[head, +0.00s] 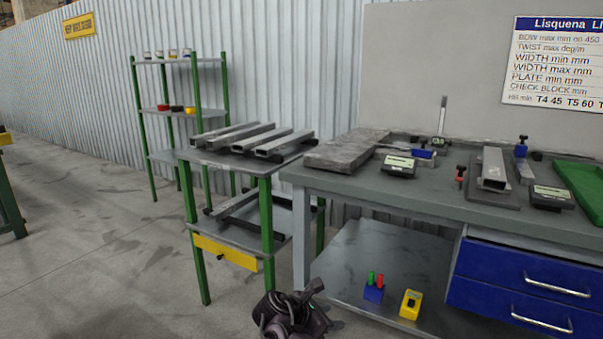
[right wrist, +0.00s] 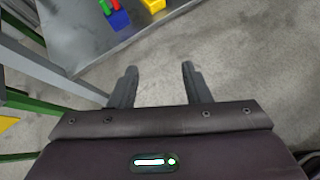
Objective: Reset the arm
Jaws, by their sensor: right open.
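My right gripper (head: 290,310) shows at the bottom of the head view, low in front of the workbench and beside the green-legged stand. In the right wrist view its two dark fingers (right wrist: 158,88) are spread apart with nothing between them, over bare floor. The bench's lower shelf is ahead of the fingers, apart from them. My left gripper is in neither view.
The workbench (head: 420,190) carries steel profiles and gauges. Its lower shelf (head: 350,265) holds a blue block (head: 373,293) with red and green pegs and a yellow device (head: 411,304). The green-legged stand (head: 268,225) holds metal profiles.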

